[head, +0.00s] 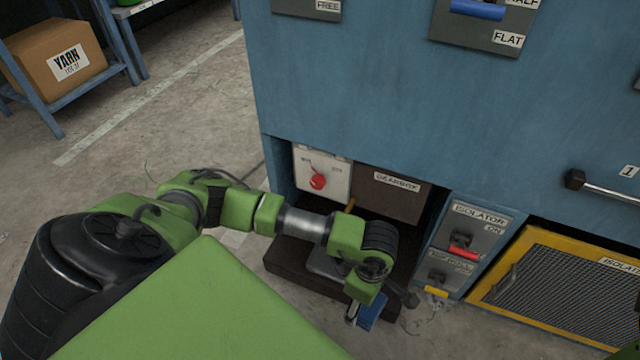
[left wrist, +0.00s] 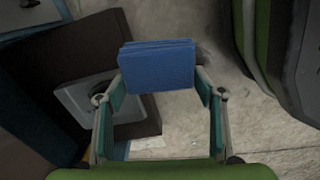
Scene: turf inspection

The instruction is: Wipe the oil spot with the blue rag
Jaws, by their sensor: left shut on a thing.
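The blue rag (head: 372,309) is a thick folded pad. My left gripper (head: 358,312) is shut on it, low beside the dark block at the machine's foot. In the left wrist view the rag (left wrist: 157,66) is held between the two fingers of my left gripper (left wrist: 160,84), above the concrete floor. A small dark patch (left wrist: 204,54) shows on the floor past the rag's right edge; I cannot tell whether it is the oil spot, and the rag may hide part of it. My right gripper is not in view.
The blue machine (head: 350,80) has an open bay with a gearbox (head: 392,195) and a dark block (head: 290,268) projecting at its foot. Right of the bay are isolator switches (head: 465,240) and a yellow-framed mesh guard (head: 560,290). Open floor (head: 200,110) lies left.

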